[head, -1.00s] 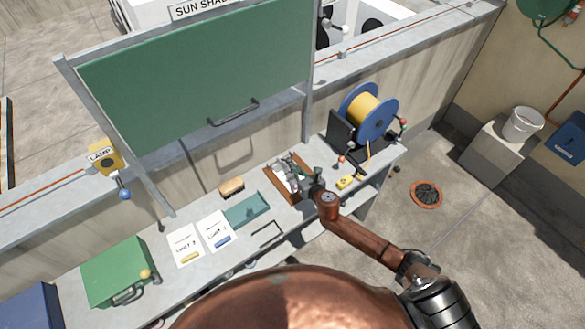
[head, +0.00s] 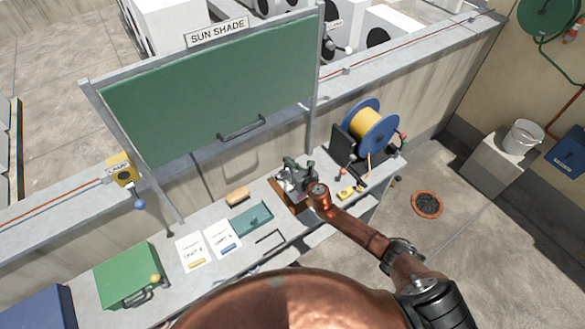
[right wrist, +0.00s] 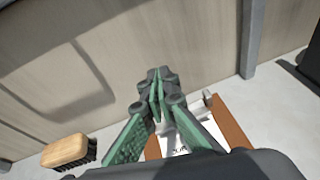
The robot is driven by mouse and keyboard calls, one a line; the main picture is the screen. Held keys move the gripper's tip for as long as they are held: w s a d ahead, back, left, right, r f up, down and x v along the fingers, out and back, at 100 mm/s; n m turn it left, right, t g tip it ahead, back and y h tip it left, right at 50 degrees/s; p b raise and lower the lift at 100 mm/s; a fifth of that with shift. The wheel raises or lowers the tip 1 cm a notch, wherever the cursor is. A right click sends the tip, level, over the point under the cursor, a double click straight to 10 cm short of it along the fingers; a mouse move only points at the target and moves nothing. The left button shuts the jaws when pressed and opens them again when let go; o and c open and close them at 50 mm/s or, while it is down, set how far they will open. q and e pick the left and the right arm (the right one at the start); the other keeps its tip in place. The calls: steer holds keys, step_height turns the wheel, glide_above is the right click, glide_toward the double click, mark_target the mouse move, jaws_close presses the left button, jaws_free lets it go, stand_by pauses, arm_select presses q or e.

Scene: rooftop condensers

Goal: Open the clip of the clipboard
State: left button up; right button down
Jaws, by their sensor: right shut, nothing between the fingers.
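The clipboard (head: 279,193) is a brown board lying on the grey bench, mostly hidden under my right gripper in the head view. In the right wrist view its brown board (right wrist: 232,126) and white paper (right wrist: 176,143) show behind and beside the fingers. A small grey metal piece (right wrist: 207,98), perhaps part of the clip, stands at the board's far edge. My right gripper (head: 288,166), with green finger pads, is over the clipboard; it also shows in the right wrist view (right wrist: 157,82), shut and empty. I cannot tell whether it touches the clip. My left gripper is not in view.
A wooden brush (head: 237,197), a teal tray (head: 252,217) and labelled sheets (head: 222,239) lie left of the clipboard. A blue-and-yellow cable reel (head: 368,128) stands to the right, with a yellow object (head: 346,193) before it. A green panel (head: 215,90) rises behind the bench.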

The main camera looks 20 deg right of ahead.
steer(key=shift+w+a+r, duration=0.2)
steer(key=shift+w+a, duration=0.05)
steer(key=shift+w, duration=0.5)
steer(key=shift+w+a+r, duration=0.2)
steer(key=shift+w, duration=0.55)
steer(key=shift+s+a+r+p, duration=0.1)
steer(key=shift+s+r+p, duration=0.2)
steer(key=shift+s+p, duration=0.2)
steer(key=s+r+p, duration=0.6)
steer(key=r, duration=0.3)
steer(key=shift+s+d+r, duration=0.25)
steer(key=shift+s+r, duration=0.15)
